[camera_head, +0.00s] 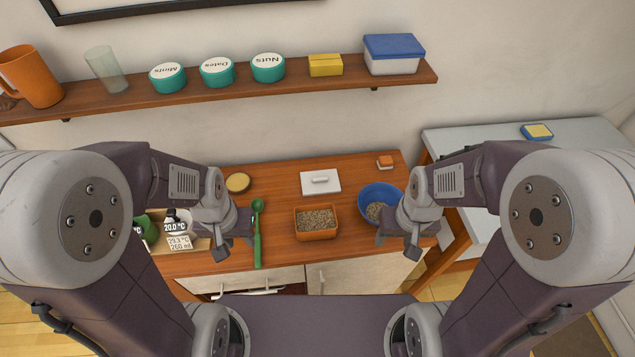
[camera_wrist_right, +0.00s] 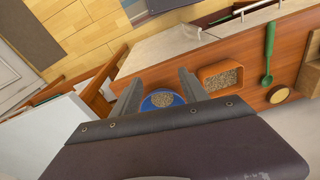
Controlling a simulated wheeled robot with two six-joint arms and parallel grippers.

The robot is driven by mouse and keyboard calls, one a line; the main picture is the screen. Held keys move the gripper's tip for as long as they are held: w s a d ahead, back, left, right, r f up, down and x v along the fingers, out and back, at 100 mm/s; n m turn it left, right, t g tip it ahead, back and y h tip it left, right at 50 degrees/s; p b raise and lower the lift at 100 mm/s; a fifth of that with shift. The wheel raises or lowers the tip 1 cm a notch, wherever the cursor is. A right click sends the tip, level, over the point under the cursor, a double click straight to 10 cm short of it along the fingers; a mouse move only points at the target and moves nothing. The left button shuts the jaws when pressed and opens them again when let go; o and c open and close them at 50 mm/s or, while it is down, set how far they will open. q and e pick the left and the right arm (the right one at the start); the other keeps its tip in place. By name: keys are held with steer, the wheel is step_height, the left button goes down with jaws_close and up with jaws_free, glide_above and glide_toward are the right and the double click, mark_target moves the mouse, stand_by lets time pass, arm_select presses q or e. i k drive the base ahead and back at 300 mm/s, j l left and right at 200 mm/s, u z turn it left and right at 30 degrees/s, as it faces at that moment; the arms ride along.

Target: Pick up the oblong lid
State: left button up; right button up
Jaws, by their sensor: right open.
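The oblong lid (camera_head: 320,182) is a white rectangular plate with a raised bar handle. It lies flat on the wooden counter behind the orange container in the head view. I cannot make it out in the right wrist view. My left gripper (camera_head: 234,244) is empty above the counter's left part, left of and nearer than the lid; its fingers look apart. My right gripper (camera_head: 396,245) is open and empty, right of and nearer than the lid, in front of the blue bowl. Its spread fingers also show in the right wrist view (camera_wrist_right: 160,90).
An orange container (camera_head: 316,224) of grains stands in front of the lid. A green spoon (camera_head: 257,236) and round lid (camera_head: 238,183) lie left. A wall shelf (camera_head: 220,87) runs above.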

mark_target(321, 181)
steer(key=i+j+u, duration=0.1)
steer(key=j+u, duration=0.3)
steer(key=i+j+u, duration=0.15)
steer(key=j+u, duration=0.15)
steer(key=u, duration=0.15)
